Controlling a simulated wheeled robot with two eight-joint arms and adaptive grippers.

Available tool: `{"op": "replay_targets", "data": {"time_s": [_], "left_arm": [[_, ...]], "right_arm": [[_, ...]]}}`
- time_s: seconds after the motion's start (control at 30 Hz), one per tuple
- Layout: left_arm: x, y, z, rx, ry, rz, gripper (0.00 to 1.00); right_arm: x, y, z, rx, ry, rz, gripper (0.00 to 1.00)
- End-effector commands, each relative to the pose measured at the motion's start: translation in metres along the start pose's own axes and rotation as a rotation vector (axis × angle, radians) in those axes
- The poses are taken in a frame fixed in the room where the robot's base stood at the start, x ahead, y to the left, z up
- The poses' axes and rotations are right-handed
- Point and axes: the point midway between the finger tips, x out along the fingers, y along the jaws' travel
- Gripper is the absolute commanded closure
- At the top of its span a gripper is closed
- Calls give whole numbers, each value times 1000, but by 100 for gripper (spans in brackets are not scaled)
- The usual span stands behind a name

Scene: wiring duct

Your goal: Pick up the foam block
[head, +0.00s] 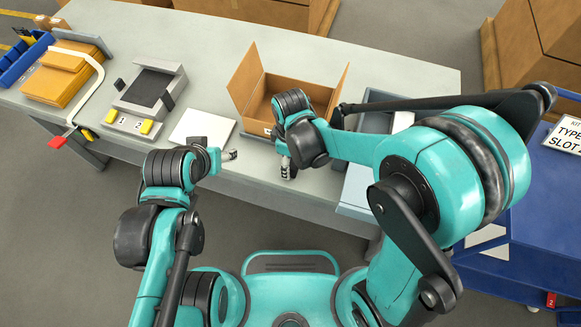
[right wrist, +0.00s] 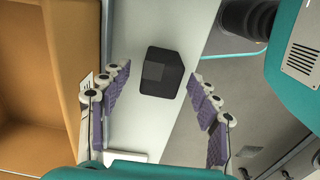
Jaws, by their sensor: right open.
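A dark grey block, which looks like the foam block (right wrist: 162,72), sits on the pale table top in the right wrist view, near the table's edge. My right gripper (right wrist: 158,76) is open, with one finger on each side of the block in the picture. I see no contact between the fingers and the block. In the head view my right gripper (head: 287,168) points down at the table's front edge, and I cannot make out the block there. My left gripper (head: 229,155) is near the front edge, to the left; its fingers are too small to judge.
An open cardboard box (head: 255,88) stands just behind the right gripper, close beside it in the wrist view. A white sheet or panel (head: 203,127) lies left of it. A blue cart (head: 530,240) is right.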

Motion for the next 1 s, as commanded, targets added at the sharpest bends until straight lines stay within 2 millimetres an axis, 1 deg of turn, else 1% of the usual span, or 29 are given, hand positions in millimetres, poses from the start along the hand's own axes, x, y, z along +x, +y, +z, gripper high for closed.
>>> {"op": "replay_targets", "data": {"time_s": [0.03,0.17,0.23,0.43,0.47,0.5,0.6,1.0], "left_arm": [[6,0,5,0,0,0,42],[10,0,7,0,0,0,42],[11,0,8,0,0,0,42],[10,0,7,0,0,0,42],[10,0,7,0,0,0,42],[10,0,7,0,0,0,42],[10,0,7,0,0,0,42],[9,0,7,0,0,0,42]], "right_arm": [[12,-2,1,0,0,0,38],[26,-1,1,1,0,0,38],[28,-1,1,1,0,0,38],[28,-1,1,1,0,1,38],[28,-1,1,1,0,1,43],[28,-1,1,1,0,1,53],[28,-1,1,1,0,1,74],[27,-1,1,1,1,1,74]]}}
